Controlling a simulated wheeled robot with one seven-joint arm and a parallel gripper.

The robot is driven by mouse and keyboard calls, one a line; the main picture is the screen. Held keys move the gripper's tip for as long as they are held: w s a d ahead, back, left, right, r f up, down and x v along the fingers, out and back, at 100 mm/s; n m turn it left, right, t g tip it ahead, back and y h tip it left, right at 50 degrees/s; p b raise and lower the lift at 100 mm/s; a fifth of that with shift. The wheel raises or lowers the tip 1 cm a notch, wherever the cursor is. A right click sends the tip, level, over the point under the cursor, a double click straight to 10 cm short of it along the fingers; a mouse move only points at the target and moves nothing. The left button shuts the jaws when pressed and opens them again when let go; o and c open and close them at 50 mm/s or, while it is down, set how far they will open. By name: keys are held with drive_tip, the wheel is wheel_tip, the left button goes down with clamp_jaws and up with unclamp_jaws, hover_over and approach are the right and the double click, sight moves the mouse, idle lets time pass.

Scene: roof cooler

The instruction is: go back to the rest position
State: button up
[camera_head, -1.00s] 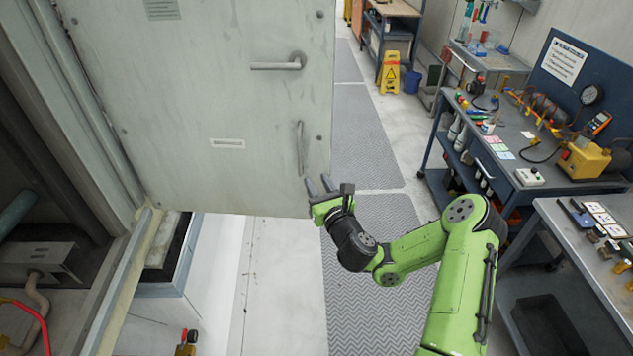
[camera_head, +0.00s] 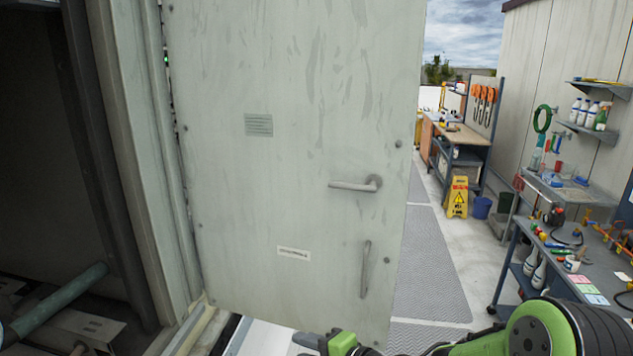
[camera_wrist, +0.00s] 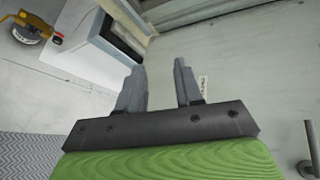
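My gripper (camera_wrist: 160,90) shows in the wrist view with its two grey fingers apart and nothing between them. In the head view only the green and black wrist (camera_head: 340,343) and part of my arm show at the bottom edge, and the fingers are hard to make out. The pale grey cabinet door (camera_head: 300,120) stands open just beyond my gripper. It carries a lever handle (camera_head: 356,185) and a vertical pull handle (camera_head: 366,269).
The dark cabinet interior (camera_head: 40,150) lies at the left, with a pipe (camera_head: 60,301) low inside. At the right are a workbench (camera_head: 575,275), a yellow wet-floor sign (camera_head: 457,197) and a blue bucket (camera_head: 481,208). A grey floor mat (camera_head: 430,265) runs clear between door and benches.

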drive_tip(key=s+d+r+n+g+h+b, duration=0.1)
drive_tip(key=s+d+r+n+h, duration=0.1)
drive_tip(key=s+d+n+h, duration=0.3)
drive_tip(key=s+d+r+n+g+h+b, duration=0.1)
drive_tip(key=s+d+n+h, duration=0.4)
drive_tip(key=s+d, duration=0.6)
drive_tip(key=s+r+b, duration=0.1)
drive_tip(key=s, duration=0.7)
drive_tip(key=shift+s+d+g+h, duration=0.35)
drive_tip(key=shift+s+g+h, duration=0.05)
drive_tip(key=shift+r, duration=0.1)
drive_tip(key=shift+s, duration=0.1)
